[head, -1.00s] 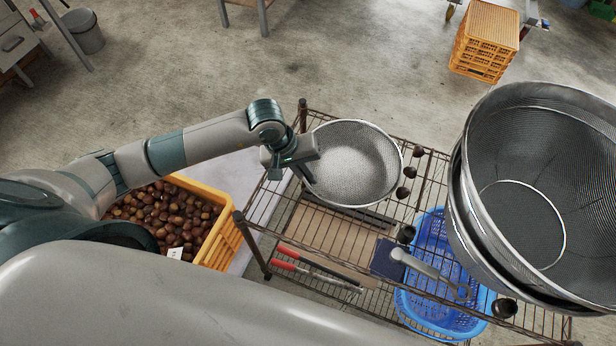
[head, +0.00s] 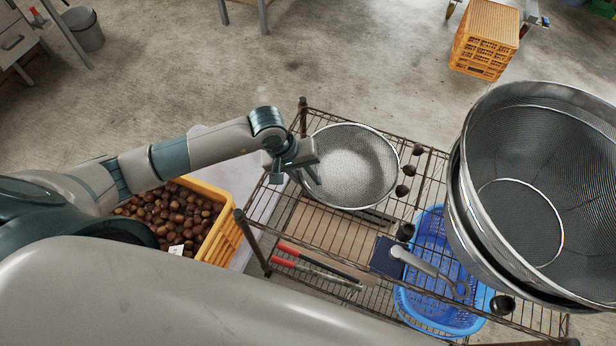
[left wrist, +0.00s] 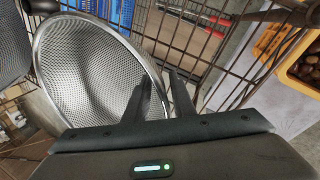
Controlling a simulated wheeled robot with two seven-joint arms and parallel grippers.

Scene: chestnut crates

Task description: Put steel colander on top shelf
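The steel colander (head: 352,160), a round mesh bowl with a shiny rim, rests on the top wire shelf (head: 432,172) of the brown rack, at its far left end. My left gripper (head: 308,174) is at the colander's left rim. In the left wrist view its two fingers (left wrist: 160,78) are spread, with the colander's rim (left wrist: 150,62) between them, one finger inside the bowl and one outside. Gaps show beside the rim, so it looks released. My right gripper is not in view.
Large stacked mesh bowls (head: 470,235) stand at the right. Small dark cups (head: 403,190) sit beside the colander. A blue basket (head: 420,312) and red-handled tools (head: 300,255) lie lower in the rack. A yellow crate of chestnuts (head: 222,238) stands left of the rack.

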